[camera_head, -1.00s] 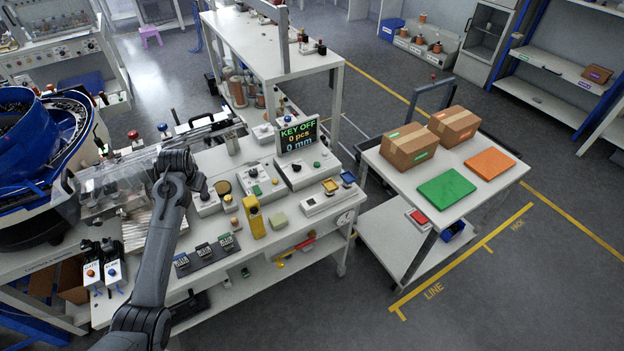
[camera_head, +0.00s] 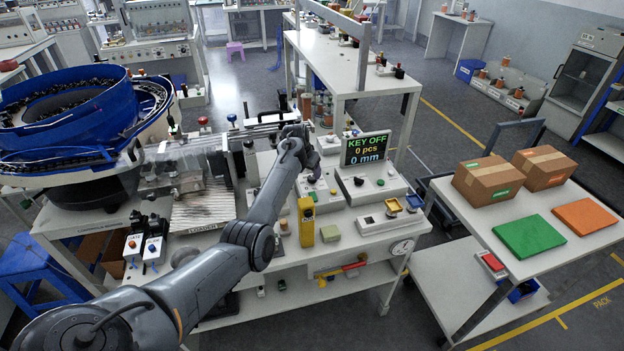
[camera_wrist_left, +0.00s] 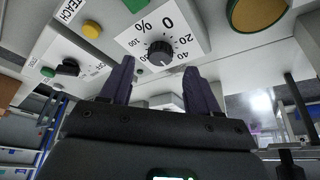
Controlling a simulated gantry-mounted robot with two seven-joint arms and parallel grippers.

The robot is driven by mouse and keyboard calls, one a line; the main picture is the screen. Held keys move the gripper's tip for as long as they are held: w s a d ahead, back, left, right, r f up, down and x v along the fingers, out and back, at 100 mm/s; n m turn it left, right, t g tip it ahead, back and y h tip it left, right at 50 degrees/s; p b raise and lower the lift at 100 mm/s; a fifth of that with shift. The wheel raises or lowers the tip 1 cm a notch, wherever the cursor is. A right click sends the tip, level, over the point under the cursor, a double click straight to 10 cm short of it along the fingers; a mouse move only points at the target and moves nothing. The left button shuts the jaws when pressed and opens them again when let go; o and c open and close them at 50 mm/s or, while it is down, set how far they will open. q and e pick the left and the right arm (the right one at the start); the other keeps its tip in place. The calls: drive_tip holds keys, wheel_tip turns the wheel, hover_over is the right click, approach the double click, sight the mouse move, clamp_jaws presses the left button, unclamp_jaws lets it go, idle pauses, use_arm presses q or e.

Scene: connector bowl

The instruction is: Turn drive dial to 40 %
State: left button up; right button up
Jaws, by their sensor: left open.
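The drive dial (camera_wrist_left: 160,53) is a small black ridged knob in the left wrist view, on a white plate printed with a % scale. The marks 0, 20, 40 and 100 are readable; others are partly hidden, and I cannot tell the knob's setting. My left gripper (camera_wrist_left: 159,66) is open, with its two dark fingers on either side of the knob in the picture. I cannot tell whether they touch it. In the head view my left gripper (camera_head: 310,166) is over the control boxes and I cannot make out the dial there. My right gripper is not in view.
A display (camera_head: 366,150) reads KEY OFF, 0 pcs, 0 mm. A yellow upright device (camera_head: 306,222) stands near the bench's front edge. A yellow button (camera_wrist_left: 92,29) and a black switch (camera_wrist_left: 67,67) are left of the dial in the wrist view. A blue bowl feeder (camera_head: 65,120) stands left.

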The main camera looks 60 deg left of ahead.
sight(312, 178)
use_arm(q)
drive_tip(key=shift+b+x, duration=0.75)
drive_tip(key=shift+x, duration=1.35)
drive_tip(key=shift+c, duration=0.3)
